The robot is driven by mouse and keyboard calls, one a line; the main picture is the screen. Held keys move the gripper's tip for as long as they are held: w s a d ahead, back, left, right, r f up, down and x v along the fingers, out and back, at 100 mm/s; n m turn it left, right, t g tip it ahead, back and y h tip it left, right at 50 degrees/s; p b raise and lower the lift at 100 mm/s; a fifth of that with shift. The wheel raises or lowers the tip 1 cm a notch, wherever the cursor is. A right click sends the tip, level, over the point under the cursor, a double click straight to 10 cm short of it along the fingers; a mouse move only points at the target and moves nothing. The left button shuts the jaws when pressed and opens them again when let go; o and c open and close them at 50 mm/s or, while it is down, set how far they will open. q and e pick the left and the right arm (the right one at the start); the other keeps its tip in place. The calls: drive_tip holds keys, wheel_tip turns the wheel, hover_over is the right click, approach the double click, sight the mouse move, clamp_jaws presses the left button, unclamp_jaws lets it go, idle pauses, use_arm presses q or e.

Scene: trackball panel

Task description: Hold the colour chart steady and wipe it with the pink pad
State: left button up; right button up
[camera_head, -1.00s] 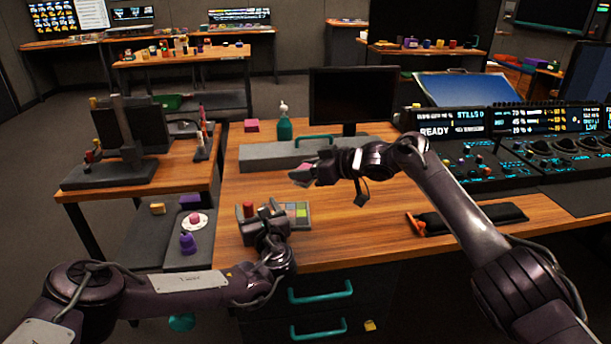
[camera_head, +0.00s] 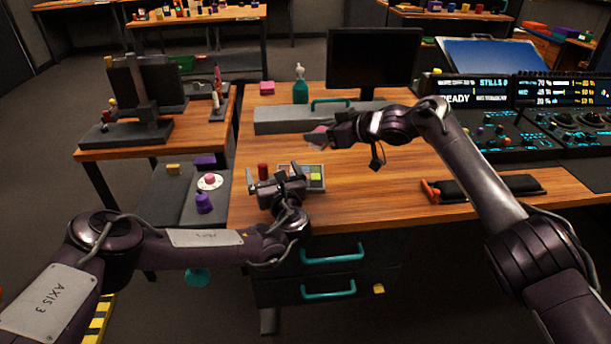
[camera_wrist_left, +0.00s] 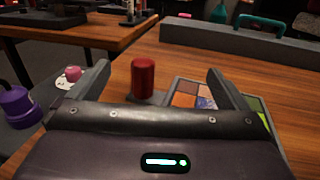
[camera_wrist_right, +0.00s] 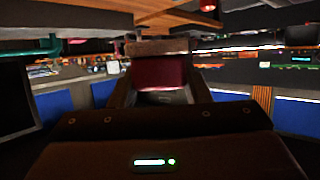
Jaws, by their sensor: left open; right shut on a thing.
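The colour chart (camera_head: 316,177), a panel of coloured squares, lies on the wooden desk; my left gripper partly hides it. It also shows in the left wrist view (camera_wrist_left: 186,100), behind the right-hand finger. A red upright cylinder (camera_head: 263,171) stands at the chart's left side and appears between the finger lines in the left wrist view (camera_wrist_left: 144,78). My left gripper (camera_head: 272,178) is open, just on the near side of the cylinder and chart. My right gripper (camera_head: 318,139) is shut on the pink pad (camera_head: 320,130), above the desk beyond the chart. The pad looks dark red in the right wrist view (camera_wrist_right: 160,72).
A long grey block (camera_head: 285,121) with a teal handle lies behind the chart. A teal bottle (camera_head: 300,88) and a monitor (camera_head: 372,57) stand farther back. A black pouch (camera_head: 490,188) lies at the right. Open desk surface lies right of the chart.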

use_arm(q)
drive_tip(key=v, duration=1)
drive_tip(key=shift+s+d, duration=0.1)
drive_tip(key=shift+s, duration=0.45)
drive_tip(key=shift+o, duration=0.2)
drive_tip(key=shift+d, duration=0.1)
use_arm(e)
drive_tip(key=shift+r, duration=0.1)
use_arm(q)
drive_tip(key=shift+p+v, duration=0.75)
drive_tip(key=shift+v, duration=0.25)
use_arm(e)
drive_tip(key=shift+r, duration=0.65)
drive_tip(key=shift+r+p, duration=1)
use_arm(q)
drive_tip(key=v, duration=0.4)
use_arm(e)
drive_tip(key=shift+r, duration=0.1)
